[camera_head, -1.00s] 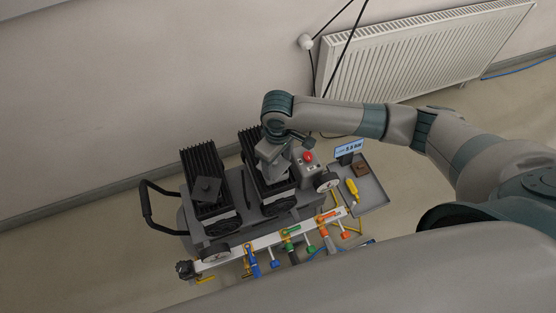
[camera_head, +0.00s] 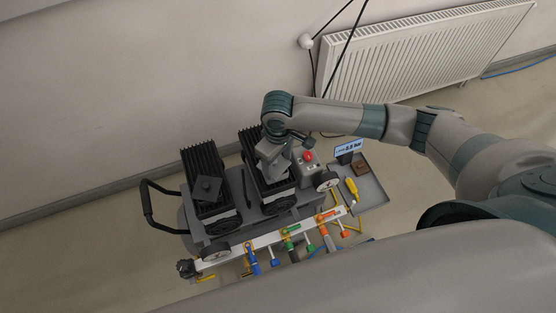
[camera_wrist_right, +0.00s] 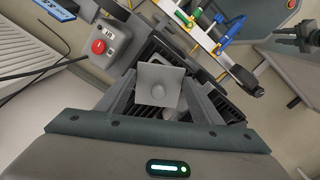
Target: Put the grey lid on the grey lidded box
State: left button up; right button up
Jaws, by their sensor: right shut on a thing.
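My right gripper (camera_head: 268,168) is over the right black finned unit on the cart. The head view mostly hides this piece behind the gripper. A dark grey square thing (camera_head: 206,188) lies on top of the left black finned unit; it may be the grey lidded box, but I cannot tell for sure. My left gripper is not in view.
The cart carries two black finned units (camera_head: 203,160), a red button box (camera_head: 309,158) and a front rail with coloured valves (camera_head: 290,232). A grey side tray (camera_head: 372,194) holds a yellow tool. A radiator (camera_head: 420,55) stands by the wall.

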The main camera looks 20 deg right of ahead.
jog(key=shift+p, duration=0.8)
dwell(0.9)
jog(key=shift+f+p, duration=0.15)
jog(key=shift+p, duration=1)
dwell(1.6)
dwell(0.4)
jog(key=o, duration=1.6)
jog(key=shift+c, duration=0.2)
jog(key=shift+r+p, duration=3.5)
jog(key=shift+p, duration=0.75)
